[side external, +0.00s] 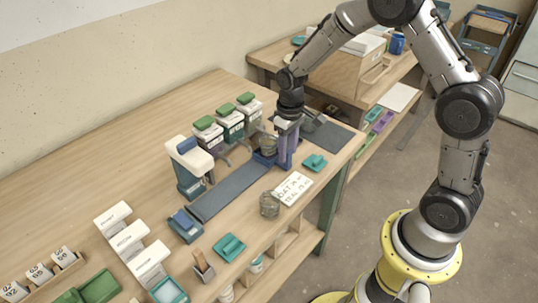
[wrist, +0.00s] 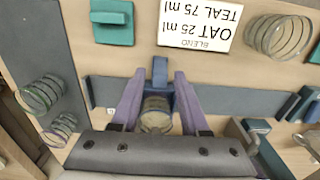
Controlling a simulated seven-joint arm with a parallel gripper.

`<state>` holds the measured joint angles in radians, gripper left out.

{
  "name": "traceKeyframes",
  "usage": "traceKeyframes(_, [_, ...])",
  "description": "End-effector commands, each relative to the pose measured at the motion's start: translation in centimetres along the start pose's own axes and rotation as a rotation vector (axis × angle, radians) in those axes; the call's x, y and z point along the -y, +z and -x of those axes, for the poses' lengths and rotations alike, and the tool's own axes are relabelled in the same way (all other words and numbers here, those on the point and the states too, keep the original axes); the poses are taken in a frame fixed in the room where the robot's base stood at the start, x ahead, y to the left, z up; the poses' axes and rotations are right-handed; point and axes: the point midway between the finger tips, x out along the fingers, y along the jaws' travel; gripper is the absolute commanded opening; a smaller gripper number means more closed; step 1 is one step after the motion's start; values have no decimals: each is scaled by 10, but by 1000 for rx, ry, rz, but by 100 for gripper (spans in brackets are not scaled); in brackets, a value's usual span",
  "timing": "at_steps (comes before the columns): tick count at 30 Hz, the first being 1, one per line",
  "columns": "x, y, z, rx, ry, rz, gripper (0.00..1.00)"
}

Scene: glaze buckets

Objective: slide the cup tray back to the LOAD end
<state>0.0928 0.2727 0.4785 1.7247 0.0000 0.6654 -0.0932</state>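The blue cup tray (side external: 263,159) sits on the long dark track (side external: 230,191), beside the dispensers. In the wrist view a clear cup (wrist: 156,115) stands in the tray, and the tray's upright blue handle (wrist: 159,70) points away from my gripper's base. My gripper (side external: 284,158) is low over the track at the tray. In the wrist view its two purple fingers (wrist: 160,80) lie on either side of the tray and handle, with a narrow gap showing beside the handle. Finger contact with the tray walls is hard to tell. No LOAD label is legible.
Several green-lidded dispensers (side external: 230,124) line the track's back side. A white and teal machine (side external: 188,165) stands behind the track's lower left, near a blue block (side external: 185,225). A recipe card (side external: 292,188), a glass jar (side external: 269,205) and a teal piece (side external: 314,162) lie in front.

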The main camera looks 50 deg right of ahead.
Motion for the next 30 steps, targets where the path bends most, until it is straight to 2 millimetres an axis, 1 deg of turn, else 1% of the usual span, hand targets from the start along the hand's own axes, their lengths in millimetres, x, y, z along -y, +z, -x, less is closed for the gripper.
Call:
traceKeyframes(1, [0, 0, 0, 0, 0, 0, 36])
traceKeyframes(7, [0, 0, 0, 0, 0, 0, 0])
traceKeyframes(16, [-3, 0, 0, 0, 0, -1, 0])
traceKeyframes(30, [-33, 0, 0, 0, 0, -1, 0])
